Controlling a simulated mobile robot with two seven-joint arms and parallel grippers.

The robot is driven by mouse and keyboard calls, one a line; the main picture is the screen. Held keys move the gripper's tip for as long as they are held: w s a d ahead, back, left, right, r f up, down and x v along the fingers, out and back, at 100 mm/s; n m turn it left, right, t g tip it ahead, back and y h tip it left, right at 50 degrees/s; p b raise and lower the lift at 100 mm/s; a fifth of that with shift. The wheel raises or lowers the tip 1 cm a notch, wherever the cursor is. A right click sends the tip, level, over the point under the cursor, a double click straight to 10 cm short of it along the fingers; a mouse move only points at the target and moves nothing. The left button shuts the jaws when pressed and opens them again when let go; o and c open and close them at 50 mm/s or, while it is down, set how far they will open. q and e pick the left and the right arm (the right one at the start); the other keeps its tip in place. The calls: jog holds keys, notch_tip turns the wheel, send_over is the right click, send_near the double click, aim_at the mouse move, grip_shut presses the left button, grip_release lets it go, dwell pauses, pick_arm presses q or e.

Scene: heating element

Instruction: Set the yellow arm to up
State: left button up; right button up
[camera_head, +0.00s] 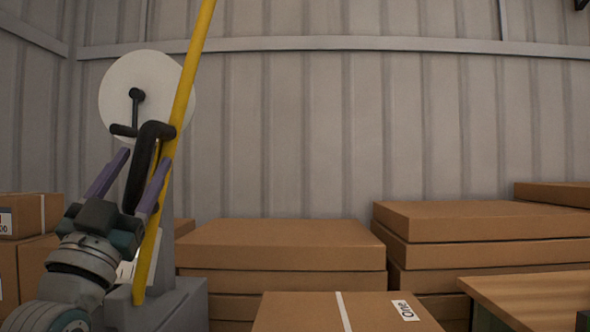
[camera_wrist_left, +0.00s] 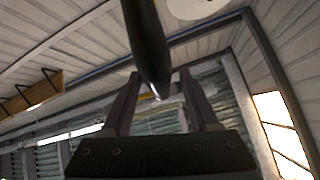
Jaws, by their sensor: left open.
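The yellow arm (camera_head: 184,90) is a long bar that leans slightly right of upright and runs out of the top of the head view. It stands in front of a white disc (camera_head: 118,85) on a grey stand. A black crank-shaped handle (camera_head: 150,140) is beside the bar. My left gripper (camera_head: 144,160) is open, with its purple fingers on either side of the handle's lower part. In the left wrist view, a dark rod (camera_wrist_left: 148,45) reaches down between the open fingers (camera_wrist_left: 158,75). I cannot tell whether they touch it. My right gripper is not in view.
Stacked cardboard boxes (camera_head: 280,245) stand behind and to the right, with another box (camera_head: 345,312) at the front. More boxes (camera_head: 35,215) are at the left edge. A wooden-topped table (camera_head: 535,292) is at the lower right. A corrugated wall (camera_head: 350,120) closes the back.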

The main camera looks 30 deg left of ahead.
pick_arm(q)
jog(key=b+v, duration=0.1)
jog(key=v, duration=0.9)
jog(key=shift+b, duration=0.35)
